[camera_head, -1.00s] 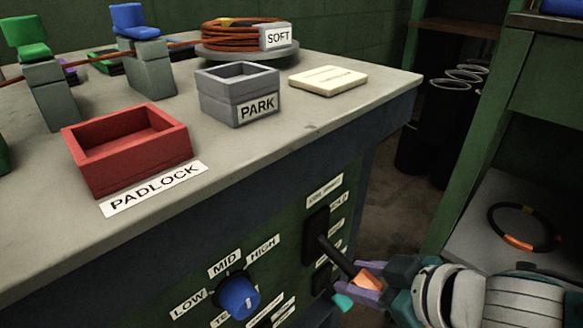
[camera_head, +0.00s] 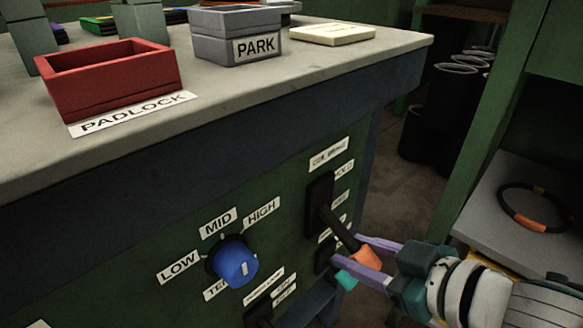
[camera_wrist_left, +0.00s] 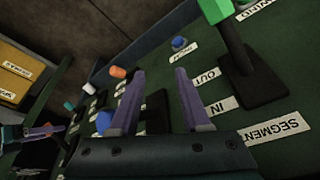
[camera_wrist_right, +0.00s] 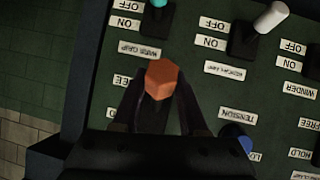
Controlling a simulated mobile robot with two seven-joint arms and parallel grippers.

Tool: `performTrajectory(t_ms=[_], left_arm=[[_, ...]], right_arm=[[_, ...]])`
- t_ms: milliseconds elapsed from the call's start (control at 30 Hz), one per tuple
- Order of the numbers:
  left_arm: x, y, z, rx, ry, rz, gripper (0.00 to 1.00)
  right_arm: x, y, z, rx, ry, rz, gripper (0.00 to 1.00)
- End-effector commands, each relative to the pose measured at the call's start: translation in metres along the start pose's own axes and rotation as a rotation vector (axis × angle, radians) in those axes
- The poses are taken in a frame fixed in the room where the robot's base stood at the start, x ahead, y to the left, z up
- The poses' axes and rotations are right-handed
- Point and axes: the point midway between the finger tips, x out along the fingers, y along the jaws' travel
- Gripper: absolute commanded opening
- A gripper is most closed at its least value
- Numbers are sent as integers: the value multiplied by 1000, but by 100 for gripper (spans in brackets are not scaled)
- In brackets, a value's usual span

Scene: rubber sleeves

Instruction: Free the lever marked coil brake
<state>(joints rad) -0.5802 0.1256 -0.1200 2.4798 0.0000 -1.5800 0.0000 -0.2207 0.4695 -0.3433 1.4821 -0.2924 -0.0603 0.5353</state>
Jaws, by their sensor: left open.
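The coil brake lever is a dark stick with an orange knob (camera_head: 368,257) on a black base plate (camera_head: 319,203), under the "coil brake" label (camera_head: 329,155). The "HOLD" label (camera_head: 343,169) is beside the plate's upper part. The stick slopes outward and down to the right in the head view. My right gripper (camera_head: 357,250) has its fingers on both sides of the knob. In the right wrist view the orange knob (camera_wrist_right: 162,74) fills the space between the fingertips; whether they press is unclear. My left gripper (camera_wrist_left: 160,75) is open and empty, over the panel.
A teal-knobbed lever (camera_head: 346,280) is just below my right gripper. A blue dial (camera_head: 237,266) is to the left. A green-handled lever (camera_wrist_left: 235,45) is beside my left gripper. The red padlock box (camera_head: 112,80) and grey park box (camera_head: 236,36) stand on the bench top.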

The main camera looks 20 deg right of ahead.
Motion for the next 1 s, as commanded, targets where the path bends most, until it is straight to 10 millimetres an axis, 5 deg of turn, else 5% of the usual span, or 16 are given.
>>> performTrajectory(t_ms=[233,567,1000], left_arm=[[0,1,0,-4,1,3,47],[-3,2,-2,-10,2,8,47],[-38,0,-12,-6,2,5,47]], right_arm=[[0,0,0,1,0,0,71],[-5,0,-1,2,-1,-1,72],[-83,0,-2,2,-4,-1,72]])
